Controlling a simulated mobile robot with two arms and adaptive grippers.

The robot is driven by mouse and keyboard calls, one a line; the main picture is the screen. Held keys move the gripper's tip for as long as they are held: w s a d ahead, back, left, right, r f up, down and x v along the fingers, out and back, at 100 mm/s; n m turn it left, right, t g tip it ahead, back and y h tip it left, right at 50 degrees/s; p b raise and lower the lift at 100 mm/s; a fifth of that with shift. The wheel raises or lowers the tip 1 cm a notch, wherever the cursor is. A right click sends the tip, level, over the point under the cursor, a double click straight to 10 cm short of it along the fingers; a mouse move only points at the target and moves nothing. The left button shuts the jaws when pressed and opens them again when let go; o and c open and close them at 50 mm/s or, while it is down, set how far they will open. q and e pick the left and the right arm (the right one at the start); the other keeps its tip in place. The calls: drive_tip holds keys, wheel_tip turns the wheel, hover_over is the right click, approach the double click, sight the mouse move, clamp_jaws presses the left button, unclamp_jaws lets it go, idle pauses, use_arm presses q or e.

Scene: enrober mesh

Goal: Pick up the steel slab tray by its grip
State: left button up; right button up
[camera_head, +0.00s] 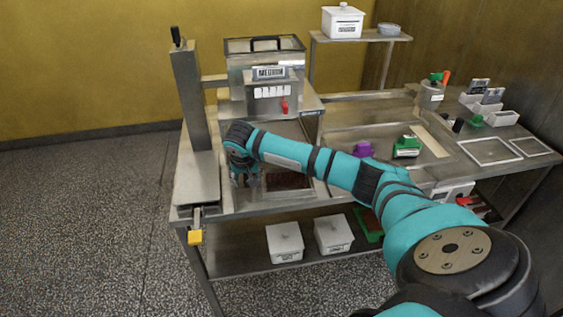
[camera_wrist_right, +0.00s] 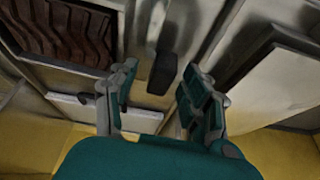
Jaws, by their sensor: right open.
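The steel slab tray (camera_wrist_right: 118,32) with a dark brown, wavy slab (camera_wrist_right: 58,30) on it lies at the upper left of the right wrist view. In the head view the brown slab (camera_head: 288,182) shows on the table beneath my right forearm. A dark grip (camera_wrist_right: 162,74) stands between and just beyond the fingertips of my right gripper (camera_wrist_right: 155,88), which is open and empty. In the head view my right gripper (camera_head: 244,178) points down just left of the slab, and the grip is hidden there. My left gripper is not in view.
A steel column (camera_head: 188,100) stands left of my right gripper. Behind is a machine with a red lever (camera_head: 284,107). Purple (camera_head: 363,150) and green (camera_head: 406,147) items lie to the right. White boxes (camera_head: 285,242) sit on the lower shelf.

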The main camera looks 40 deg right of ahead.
drive_tip(key=shift+w+f, duration=0.1)
drive_tip(key=shift+f, duration=0.25)
clamp_jaws()
drive_tip(key=shift+r, duration=0.15)
drive_tip(key=shift+w+r, duration=0.1)
